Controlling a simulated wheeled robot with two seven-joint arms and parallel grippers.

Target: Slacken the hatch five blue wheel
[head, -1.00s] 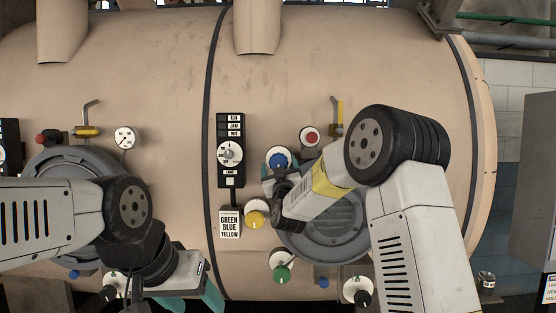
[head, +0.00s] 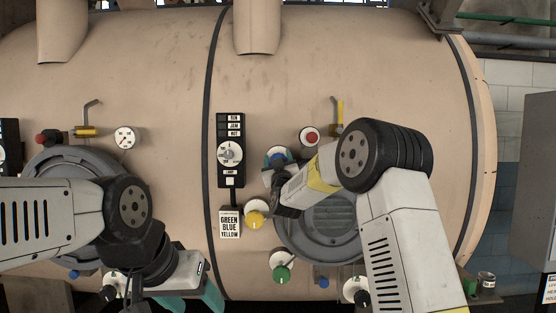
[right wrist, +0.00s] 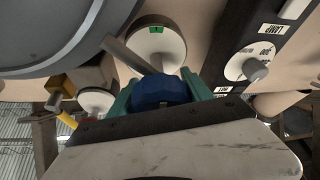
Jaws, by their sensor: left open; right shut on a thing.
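The blue wheel (head: 279,154) sits on a white round dial at the upper left of the grey hatch (head: 328,232). My right gripper (head: 273,165) is shut on it, with teal fingers on either side; the wrist partly covers them. In the right wrist view the blue wheel (right wrist: 160,91) lies between the teal fingers of the right gripper (right wrist: 161,88). A grey bar sticks out beside it, over the white dial (right wrist: 155,48) with a green mark. My left gripper (head: 192,302) is open and empty at the bottom edge, partly cut off.
A yellow wheel (head: 255,219) and a green wheel (head: 281,273) sit close by on the hatch's left side. A sign reading GREEN BLUE YELLOW (head: 229,223) and a black control panel (head: 230,150) are to the left. A red knob (head: 309,136) is just above right.

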